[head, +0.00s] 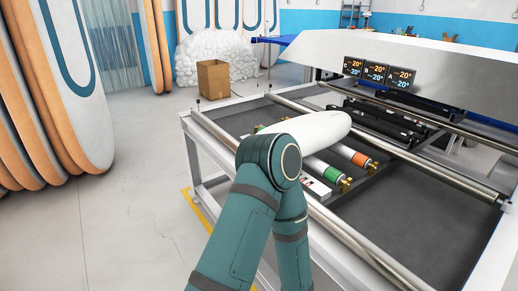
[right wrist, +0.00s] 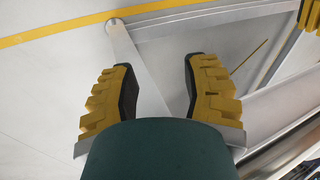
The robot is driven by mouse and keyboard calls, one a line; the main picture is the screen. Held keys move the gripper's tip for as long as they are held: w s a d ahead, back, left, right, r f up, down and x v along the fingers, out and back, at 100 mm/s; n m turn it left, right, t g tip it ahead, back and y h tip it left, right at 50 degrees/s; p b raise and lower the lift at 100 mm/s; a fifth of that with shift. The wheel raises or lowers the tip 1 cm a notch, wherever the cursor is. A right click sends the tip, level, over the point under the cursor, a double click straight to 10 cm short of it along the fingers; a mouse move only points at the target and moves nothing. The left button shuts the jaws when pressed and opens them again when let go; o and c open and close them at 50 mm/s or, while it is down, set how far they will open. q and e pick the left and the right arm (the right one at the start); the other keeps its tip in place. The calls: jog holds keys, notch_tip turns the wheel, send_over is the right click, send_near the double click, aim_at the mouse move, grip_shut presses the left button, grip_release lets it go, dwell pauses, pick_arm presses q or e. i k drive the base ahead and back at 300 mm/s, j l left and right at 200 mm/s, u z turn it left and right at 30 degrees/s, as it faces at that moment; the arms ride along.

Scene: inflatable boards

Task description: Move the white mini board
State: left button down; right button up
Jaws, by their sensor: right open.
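The white mini board (head: 318,128) is a smooth white shape with a rounded right end, in the middle of the head view. It appears over the near part of the machine frame. One of my teal arms covers its left end, so I cannot tell what supports it there. My right gripper (right wrist: 160,65) shows in the right wrist view with its two yellow, dark-padded fingers apart and nothing between them. It is above pale floor and white frame bars; the board is not in that view.
The machine has a white frame (head: 188,122), metal rollers (head: 440,175) and cylinders with green (head: 330,173) and orange (head: 361,160) bands. Tall boards (head: 75,80) stand at left. A cardboard box (head: 213,80) sits behind. Floor at left is clear.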

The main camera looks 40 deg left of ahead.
aim_at(314, 133)
jog(key=j+z, duration=0.2)
jog(key=j, duration=0.3)
jog(key=j+z, duration=0.2)
jog(key=j, duration=0.3)
jog(key=j+z, duration=0.15)
jog(key=j, duration=0.35)
jog(key=j+z, duration=0.2)
jog(key=j, duration=0.3)
jog(key=k+j+z, duration=0.2)
jog(key=j, duration=0.3)
jog(key=j+z, duration=0.2)
jog(key=j, duration=0.25)
jog(key=k+j+z, duration=0.2)
jog(key=j, duration=0.25)
jog(key=k+j+z, duration=0.15)
jog(key=j, duration=0.3)
